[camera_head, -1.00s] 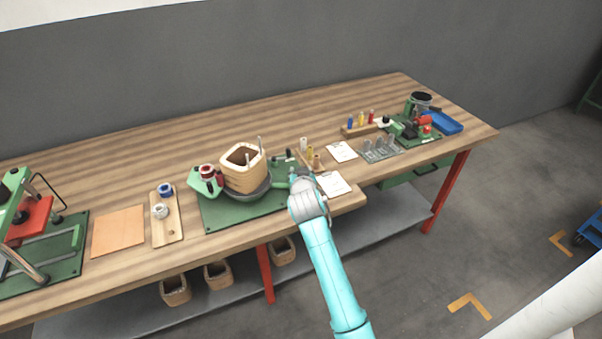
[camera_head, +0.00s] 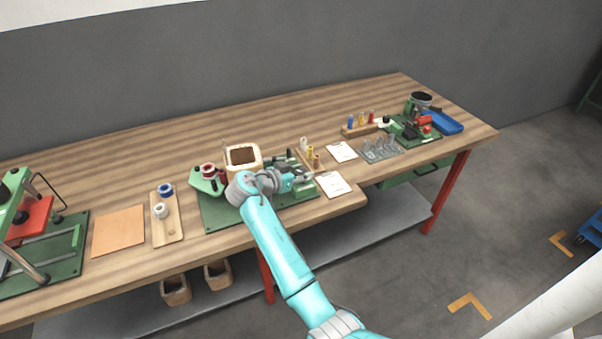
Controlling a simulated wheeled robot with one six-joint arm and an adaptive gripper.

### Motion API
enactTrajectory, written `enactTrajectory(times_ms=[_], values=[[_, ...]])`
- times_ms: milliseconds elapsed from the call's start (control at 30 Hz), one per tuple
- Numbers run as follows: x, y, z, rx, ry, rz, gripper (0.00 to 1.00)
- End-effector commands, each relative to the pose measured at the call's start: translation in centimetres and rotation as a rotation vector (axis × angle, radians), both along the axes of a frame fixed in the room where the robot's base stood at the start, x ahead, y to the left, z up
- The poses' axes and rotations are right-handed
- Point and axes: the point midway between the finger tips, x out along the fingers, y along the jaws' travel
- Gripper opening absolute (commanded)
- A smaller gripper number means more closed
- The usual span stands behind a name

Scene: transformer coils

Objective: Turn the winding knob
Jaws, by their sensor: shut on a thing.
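The coil winder's green base (camera_head: 217,216) sits near the front edge of the bench. A square tan coil former (camera_head: 243,160) stands on the winder, and my wrist hides its lower part. My gripper (camera_head: 293,180) reaches to the right from my wrist, at the right side of the winder. It is shut on the winding knob, which is mostly hidden behind the fingers and is small in this view.
A red spool (camera_head: 208,170) sits on a green holder left of the former. A wooden tray (camera_head: 166,217) with spools is at left. The back of the bench is clear.

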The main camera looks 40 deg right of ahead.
Motion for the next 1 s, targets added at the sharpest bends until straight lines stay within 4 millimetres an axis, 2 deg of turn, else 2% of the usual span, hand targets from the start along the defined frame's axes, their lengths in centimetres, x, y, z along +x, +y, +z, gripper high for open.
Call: enactTrajectory(times_ms=[300,933,967,1000], values=[[-0.01,-0.02,-0.11,0.002,0.002,-0.078,0.06],[-0.02,-0.05,-0.16,0.003,0.002,-0.089,0.06],[-0.02,-0.04,-0.17,0.003,0.002,-0.089,0.46],[-0.03,-0.04,-0.17,0.003,0.002,-0.089,0.56]])
